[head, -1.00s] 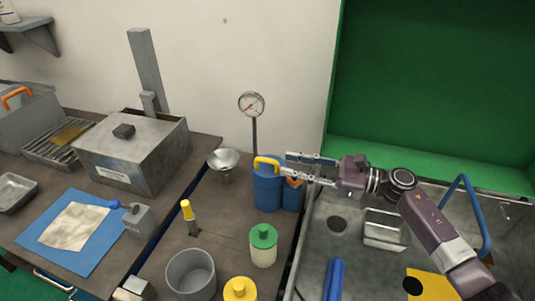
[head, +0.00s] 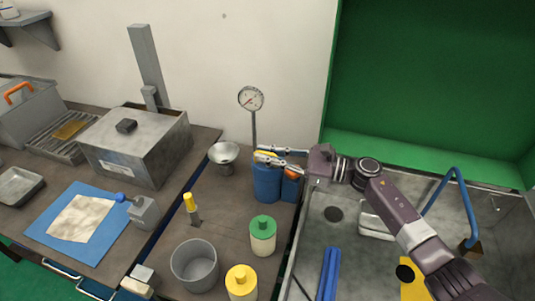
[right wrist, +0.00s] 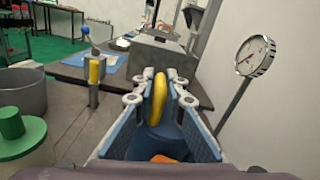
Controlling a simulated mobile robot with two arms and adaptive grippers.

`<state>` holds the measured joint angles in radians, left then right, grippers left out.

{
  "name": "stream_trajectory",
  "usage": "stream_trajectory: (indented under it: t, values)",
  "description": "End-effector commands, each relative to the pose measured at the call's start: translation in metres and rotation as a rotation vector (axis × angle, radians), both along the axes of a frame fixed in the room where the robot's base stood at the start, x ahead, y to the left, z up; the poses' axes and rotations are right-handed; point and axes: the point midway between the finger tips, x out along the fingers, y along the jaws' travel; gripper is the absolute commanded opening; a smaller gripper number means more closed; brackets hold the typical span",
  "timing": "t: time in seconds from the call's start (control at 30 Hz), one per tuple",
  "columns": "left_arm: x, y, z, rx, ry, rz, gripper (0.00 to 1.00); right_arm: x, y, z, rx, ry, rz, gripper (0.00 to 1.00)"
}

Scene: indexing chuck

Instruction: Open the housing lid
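The housing is a grey metal box (head: 155,160) on the left bench. Its flat lid (head: 145,127) is on, with a black knob (head: 126,126) on top; the box (right wrist: 150,65) also shows at the back in the right wrist view. My right gripper (head: 257,155) is at a blue can (head: 267,183) in the head view. In the right wrist view its open fingers (right wrist: 157,98) stand on either side of the can's yellow handle (right wrist: 158,92), with gaps visible. My left gripper is in neither view.
A dial gauge on a post (head: 251,98) stands behind the can. A metal funnel (head: 223,156), a yellow-handled tool (head: 190,203), a grey pot (head: 194,264) and a green-lidded jar (head: 263,236) stand on the middle bench. A blue mat (head: 45,232) lies before the housing.

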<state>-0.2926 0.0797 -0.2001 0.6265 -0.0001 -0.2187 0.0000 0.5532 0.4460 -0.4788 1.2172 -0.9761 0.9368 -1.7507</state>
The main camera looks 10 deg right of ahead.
Motion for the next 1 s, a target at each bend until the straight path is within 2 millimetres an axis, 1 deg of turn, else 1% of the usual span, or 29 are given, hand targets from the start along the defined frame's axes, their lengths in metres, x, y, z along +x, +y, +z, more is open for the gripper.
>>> stream_trajectory:
  t: [0.23,0.57,0.77,1.0]
  values:
    - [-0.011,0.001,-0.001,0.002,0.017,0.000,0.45,0.001,-0.001,0.000,-0.001,-0.001,-0.002,0.00]
    - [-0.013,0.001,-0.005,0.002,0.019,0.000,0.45,0.002,-0.002,0.001,0.007,0.018,-0.001,0.00]
    - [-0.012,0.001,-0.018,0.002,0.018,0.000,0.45,0.010,-0.005,0.007,0.041,0.098,-0.001,0.00]
    - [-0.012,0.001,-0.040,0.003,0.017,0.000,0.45,0.025,-0.012,0.017,0.108,0.259,-0.002,0.00]
